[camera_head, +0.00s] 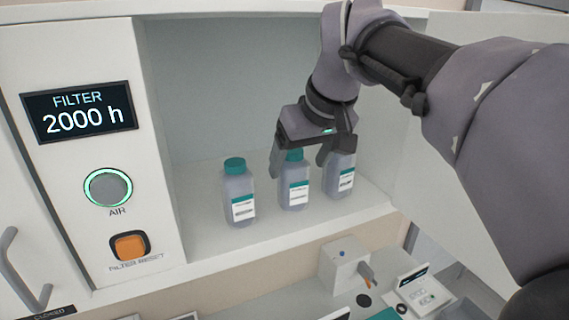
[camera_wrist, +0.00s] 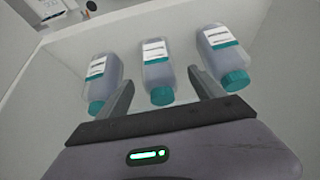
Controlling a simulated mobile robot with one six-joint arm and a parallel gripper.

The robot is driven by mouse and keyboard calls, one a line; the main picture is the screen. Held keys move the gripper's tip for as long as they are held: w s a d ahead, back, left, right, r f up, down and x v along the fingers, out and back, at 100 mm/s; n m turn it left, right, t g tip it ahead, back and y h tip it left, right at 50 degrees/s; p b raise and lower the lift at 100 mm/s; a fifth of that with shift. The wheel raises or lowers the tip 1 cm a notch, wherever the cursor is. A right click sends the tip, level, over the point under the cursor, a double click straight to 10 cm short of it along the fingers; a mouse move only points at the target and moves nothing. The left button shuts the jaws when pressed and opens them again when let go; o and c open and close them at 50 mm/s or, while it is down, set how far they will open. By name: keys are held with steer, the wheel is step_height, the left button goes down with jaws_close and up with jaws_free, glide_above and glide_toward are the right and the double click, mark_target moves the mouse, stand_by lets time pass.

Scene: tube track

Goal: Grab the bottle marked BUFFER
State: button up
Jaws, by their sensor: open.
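Three grey bottles with teal caps and white labels stand in a row on the cabinet shelf: a left bottle (camera_head: 239,195), a middle bottle (camera_head: 293,190) and a right bottle (camera_head: 339,178). The label print is too small to read, so I cannot tell which is marked BUFFER. My gripper (camera_head: 298,168) is open above the middle bottle, pointing down, with a finger on either side of its cap. In the wrist view the middle bottle (camera_wrist: 157,68) also shows between the two fingers. The gripper partly hides the right bottle's top; its cap (camera_wrist: 236,80) shows in the wrist view.
The cabinet's left panel carries a FILTER display (camera_head: 79,112), an AIR button (camera_head: 108,188) and an orange reset switch (camera_head: 130,246). The neighbouring bottles stand close beside the fingers. The shelf is clear left of the row. A small dispenser (camera_head: 345,262) stands below the shelf.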

steer(key=x, duration=0.6)
steer(key=shift+w+r+p, duration=0.15)
steer(key=shift+w+p, duration=0.25)
steer(key=shift+s+r, duration=0.1)
steer(key=shift+s, duration=0.15)
steer(key=c, duration=0.3)
jaws_close()
